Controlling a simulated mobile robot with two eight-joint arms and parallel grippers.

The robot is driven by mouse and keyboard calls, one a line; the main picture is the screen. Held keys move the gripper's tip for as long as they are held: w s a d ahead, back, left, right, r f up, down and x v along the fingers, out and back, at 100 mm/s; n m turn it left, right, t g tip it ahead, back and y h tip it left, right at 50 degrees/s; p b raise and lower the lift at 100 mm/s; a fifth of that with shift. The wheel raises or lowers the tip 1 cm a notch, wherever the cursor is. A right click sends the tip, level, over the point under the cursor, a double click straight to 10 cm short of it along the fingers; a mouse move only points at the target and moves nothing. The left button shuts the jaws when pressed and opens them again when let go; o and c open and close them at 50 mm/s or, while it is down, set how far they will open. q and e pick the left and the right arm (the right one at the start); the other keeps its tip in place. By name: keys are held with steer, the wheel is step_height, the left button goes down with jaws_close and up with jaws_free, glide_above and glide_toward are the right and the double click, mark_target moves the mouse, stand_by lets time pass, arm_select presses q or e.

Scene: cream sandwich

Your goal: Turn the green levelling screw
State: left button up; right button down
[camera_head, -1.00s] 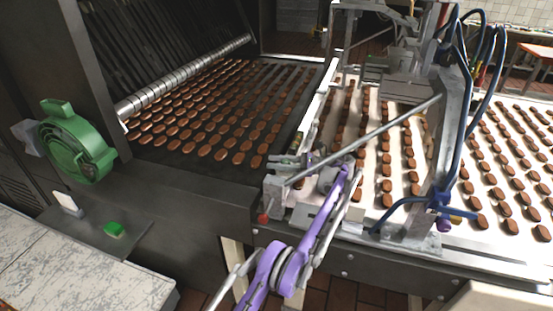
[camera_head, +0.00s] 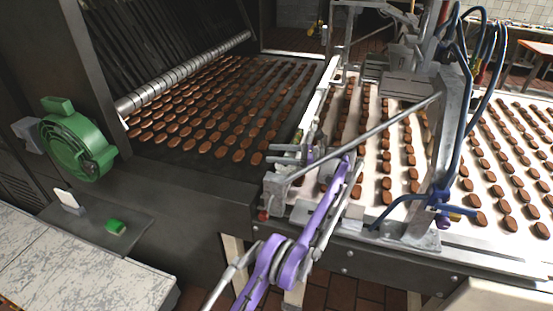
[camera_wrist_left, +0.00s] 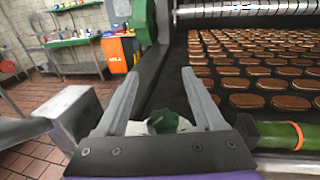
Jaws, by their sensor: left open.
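The green levelling screw (camera_wrist_left: 165,122) shows in the left wrist view as a dark green knob on a pale mount, low between the two fingers. My left gripper (camera_wrist_left: 162,76) is open, with one grey finger on each side of the knob. I see a gap beside it and cannot tell whether either finger touches it. In the head view, my purple left arm reaches up to the bracket at the belt's front corner, where the left gripper (camera_head: 287,153) is small and hard to make out. The screw cannot be made out there. My right gripper is not in view.
A dark belt (camera_head: 182,157) and a white belt (camera_head: 372,180) carry rows of brown biscuits. A diagonal grey bar (camera_head: 365,140) crosses above the arm. Blue hoses (camera_head: 470,70) hang at the right. A green cylinder (camera_wrist_left: 272,135) with an orange band lies right of the gripper.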

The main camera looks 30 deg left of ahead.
arm_select(q)
step_height(320, 180, up, 7)
steer(key=p, duration=0.1)
steer(key=shift+r, duration=0.15)
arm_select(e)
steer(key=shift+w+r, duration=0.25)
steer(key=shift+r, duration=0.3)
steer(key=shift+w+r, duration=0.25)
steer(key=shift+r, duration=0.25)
